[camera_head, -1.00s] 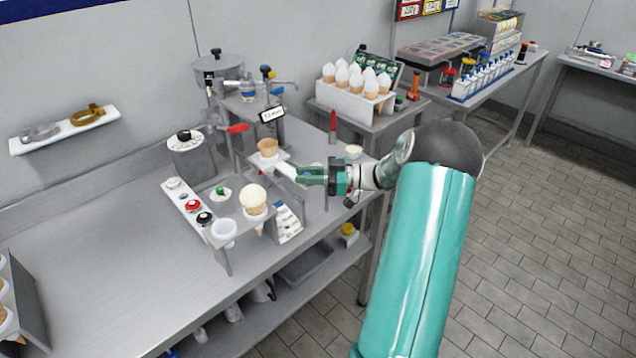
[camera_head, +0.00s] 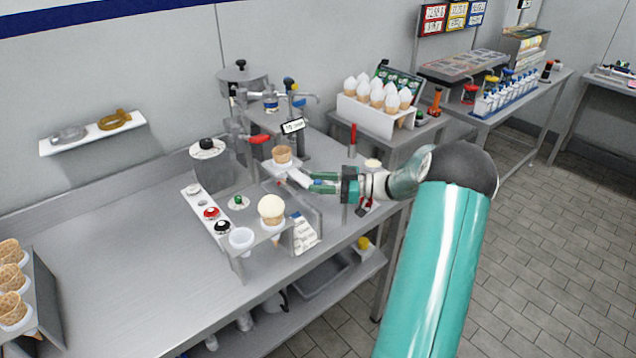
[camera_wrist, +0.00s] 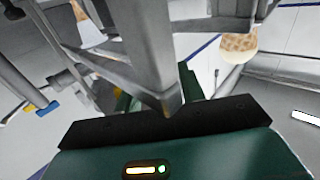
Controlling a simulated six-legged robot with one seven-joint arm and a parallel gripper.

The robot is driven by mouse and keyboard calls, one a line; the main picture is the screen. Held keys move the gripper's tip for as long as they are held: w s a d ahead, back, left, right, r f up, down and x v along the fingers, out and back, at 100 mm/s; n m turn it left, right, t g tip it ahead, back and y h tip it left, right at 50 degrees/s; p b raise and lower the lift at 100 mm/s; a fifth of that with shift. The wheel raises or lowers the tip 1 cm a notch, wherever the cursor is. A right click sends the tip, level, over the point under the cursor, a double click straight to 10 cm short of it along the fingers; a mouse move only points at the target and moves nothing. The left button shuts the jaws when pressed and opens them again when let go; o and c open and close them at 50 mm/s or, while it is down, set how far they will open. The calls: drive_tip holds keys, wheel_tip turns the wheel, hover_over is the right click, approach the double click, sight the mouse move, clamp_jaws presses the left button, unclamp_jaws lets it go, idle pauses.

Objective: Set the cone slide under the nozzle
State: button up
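A small empty wafer cone (camera_head: 282,155) stands on the white cone slide (camera_head: 284,168), in front of the machine with the nozzle and red lever (camera_head: 258,139). My gripper (camera_head: 312,181) reaches in from the right, its green fingers at the right end of the slide. In the wrist view, a wafer cone (camera_wrist: 238,46) shows at upper right, and grey metal bars hide most of the fingers. I cannot tell whether the fingers are closed on the slide or only beside it. The nozzle tip is too small to make out.
A scooped cone (camera_head: 271,210) and a white cup (camera_head: 241,238) sit in a stand at the counter's front. A row of topped cones (camera_head: 378,95) stands in a white rack behind. More wafer cones (camera_head: 12,280) are at the far left. The left counter (camera_head: 130,240) is clear.

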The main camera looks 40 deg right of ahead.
drive_tip(key=v, duration=1.3)
drive_tip(key=shift+o, duration=0.3)
drive_tip(key=shift+s, duration=0.15)
